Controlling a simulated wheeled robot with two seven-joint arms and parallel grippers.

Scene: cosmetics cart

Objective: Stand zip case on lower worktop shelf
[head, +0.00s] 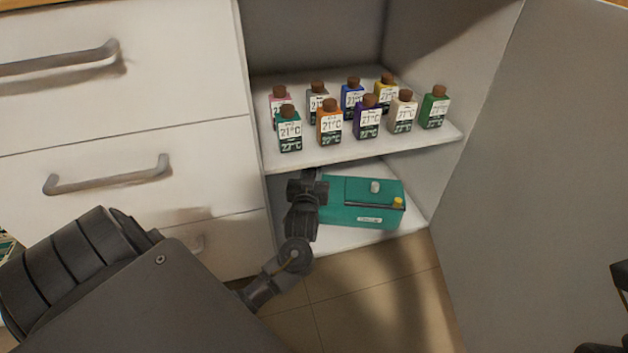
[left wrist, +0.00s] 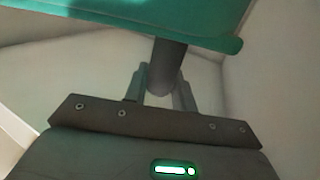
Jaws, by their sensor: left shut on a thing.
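The teal zip case (head: 362,202) is inside the lower compartment, over the lower worktop shelf (head: 345,239). It has a pale knob, a yellow piece and a white label on the face towards me. My left gripper (head: 318,188) is at the case's left end, shut on it. In the left wrist view the case (left wrist: 215,30) spans the top, and a dark rounded part of it sits between the fingers (left wrist: 161,82). I cannot tell whether its underside touches the shelf. Of my right arm only dark parts show at the right edge.
The upper shelf (head: 375,150) above the case holds several small square bottles with brown caps. White drawers (head: 120,100) with grey handles stand to the left. An open grey door (head: 545,170) bounds the right. Tiled floor lies in front.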

